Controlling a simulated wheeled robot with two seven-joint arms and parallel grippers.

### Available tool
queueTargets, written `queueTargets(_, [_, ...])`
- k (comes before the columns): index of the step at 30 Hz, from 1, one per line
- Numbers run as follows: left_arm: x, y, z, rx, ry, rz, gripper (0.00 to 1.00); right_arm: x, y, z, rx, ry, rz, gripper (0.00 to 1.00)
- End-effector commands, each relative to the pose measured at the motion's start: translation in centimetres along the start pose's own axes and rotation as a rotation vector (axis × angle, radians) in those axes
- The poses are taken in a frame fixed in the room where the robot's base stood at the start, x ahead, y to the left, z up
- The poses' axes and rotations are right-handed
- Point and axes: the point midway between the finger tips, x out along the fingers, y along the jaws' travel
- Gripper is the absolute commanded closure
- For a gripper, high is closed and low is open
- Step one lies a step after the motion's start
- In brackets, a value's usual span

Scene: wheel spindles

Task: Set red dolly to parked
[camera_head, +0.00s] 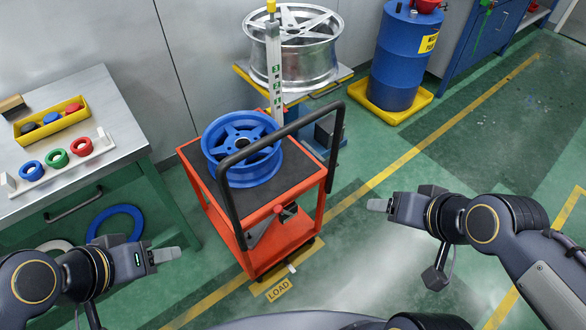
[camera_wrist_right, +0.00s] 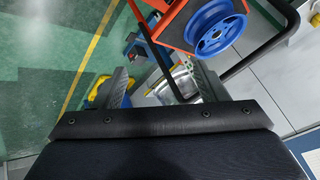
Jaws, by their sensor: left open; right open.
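The red dolly (camera_head: 283,240) stands upright in the middle of the head view, with a dark top mat and a black loop handle (camera_head: 298,124). A blue wheel rim (camera_head: 242,147) lies on its top. A small pale part (camera_head: 291,267) shows low at its front, near a yellow LOAD marking (camera_head: 279,289); its exact form is too small to tell. My left gripper (camera_head: 166,255) is open and empty, left of the dolly. My right gripper (camera_head: 379,205) is open and empty, right of the dolly. The right wrist view also shows the dolly's red frame (camera_wrist_right: 150,32).
A workbench (camera_head: 120,125) with coloured rings stands at the left. A silver wheel (camera_head: 292,45) sits on a stand with a scaled post (camera_head: 273,65) behind the dolly. A blue drum (camera_head: 404,60) stands in a yellow tray (camera_head: 426,97). The floor at right is clear.

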Motion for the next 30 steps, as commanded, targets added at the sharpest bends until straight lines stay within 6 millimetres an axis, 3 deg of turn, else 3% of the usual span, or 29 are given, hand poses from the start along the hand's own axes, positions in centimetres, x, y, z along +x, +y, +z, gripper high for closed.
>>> queueTargets(1, [2.7, -1.2, 1.4, 0.000, -0.001, 0.000, 0.52, 3.9, 0.7, -0.5, 0.036, 0.055, 0.013, 0.41])
queueTargets(5, [6.7, -3.1, 3.4, 0.000, -0.001, 0.000, 0.52, 10.9, -0.9, -4.3, 0.154, 0.244, -0.078, 0.57])
queueTargets(6, [7.8, -3.6, 4.0, 0.000, -0.002, 0.000, 0.52, 12.8, -2.0, -5.2, 0.196, 0.291, -0.142, 0.57])
queueTargets(9, [10.6, -4.8, 5.4, 0.000, -0.001, 0.000, 0.52, 17.1, -5.3, -6.8, 0.322, 0.369, -0.361, 0.57])
queueTargets(12, [12.8, -5.8, 6.5, 0.000, -0.001, 0.000, 0.52, 19.6, -8.7, -7.5, 0.464, 0.388, -0.615, 0.57])
queueTargets(15, [14.4, -6.6, 7.3, 0.000, -0.001, 0.000, 0.52, 20.4, -11.1, -7.8, 0.598, 0.367, -0.844, 0.57])
queueTargets(19, [15.3, -7.0, 7.8, 0.000, -0.001, 0.000, 0.52, 20.0, -12.7, -8.2, 0.714, 0.329, -1.039, 0.57])
queueTargets(24, [15.5, -7.1, 7.9, 0.000, -0.001, 0.000, 0.52, 19.7, -13.8, -8.9, 0.757, 0.311, -1.118, 0.57])
queueTargets(30, [15.8, -7.2, 8.0, 0.000, -0.001, 0.000, 0.52, 20.9, -16.0, -10.7, 0.756, 0.311, -1.118, 0.57])
